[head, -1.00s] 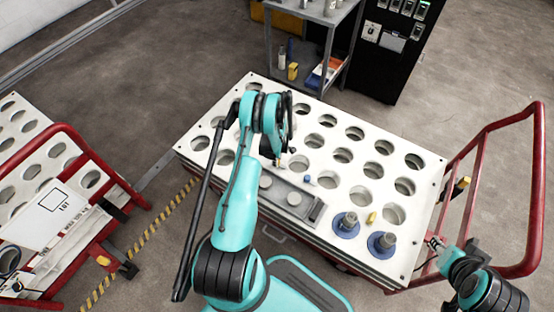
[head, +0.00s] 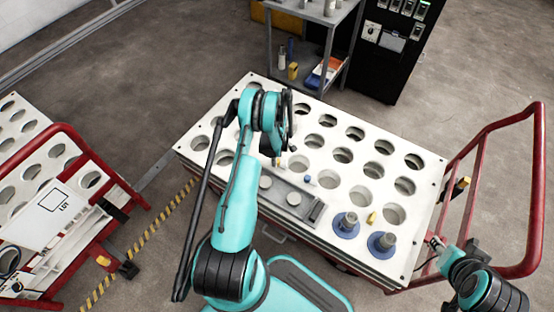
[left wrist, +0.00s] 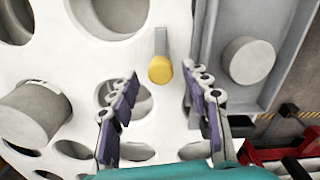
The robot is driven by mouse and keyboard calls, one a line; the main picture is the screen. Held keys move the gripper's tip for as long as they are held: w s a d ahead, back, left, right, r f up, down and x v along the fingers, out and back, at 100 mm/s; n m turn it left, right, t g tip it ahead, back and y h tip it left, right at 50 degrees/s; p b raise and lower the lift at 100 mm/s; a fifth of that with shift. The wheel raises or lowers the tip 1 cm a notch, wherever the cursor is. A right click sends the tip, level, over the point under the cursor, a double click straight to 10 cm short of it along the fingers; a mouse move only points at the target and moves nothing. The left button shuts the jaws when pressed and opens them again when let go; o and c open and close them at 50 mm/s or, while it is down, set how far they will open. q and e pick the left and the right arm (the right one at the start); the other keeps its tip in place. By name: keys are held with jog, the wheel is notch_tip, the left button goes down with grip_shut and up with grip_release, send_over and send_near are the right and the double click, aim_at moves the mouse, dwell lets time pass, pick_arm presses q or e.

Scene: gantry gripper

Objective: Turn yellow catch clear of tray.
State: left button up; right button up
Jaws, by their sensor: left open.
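The yellow catch (left wrist: 160,69) shows in the left wrist view as a round yellow end on a short grey bar. It lies on the white perforated top, just left of the grey tray (left wrist: 207,45). In the head view a small yellow bit (head: 279,161) shows at the far-left end of the grey tray (head: 292,212), mostly hidden by my arm. My left gripper (left wrist: 160,78) is open, with its two fingers on either side of the yellow end. I cannot tell whether they touch it. My right gripper (head: 436,244) is at the right edge, its fingers unclear.
The white top (head: 325,207) has rows of round holes. Two blue-based grey posts (head: 346,224) and another yellow piece (head: 372,218) stand near its right front. A red cart handle (head: 484,175) rises at right. A second perforated cart (head: 45,160) stands at left.

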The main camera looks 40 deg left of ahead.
pick_arm(q)
notch_tip(320, 180, up, 11)
dwell(0.3)
jog(key=shift+f, duration=0.1)
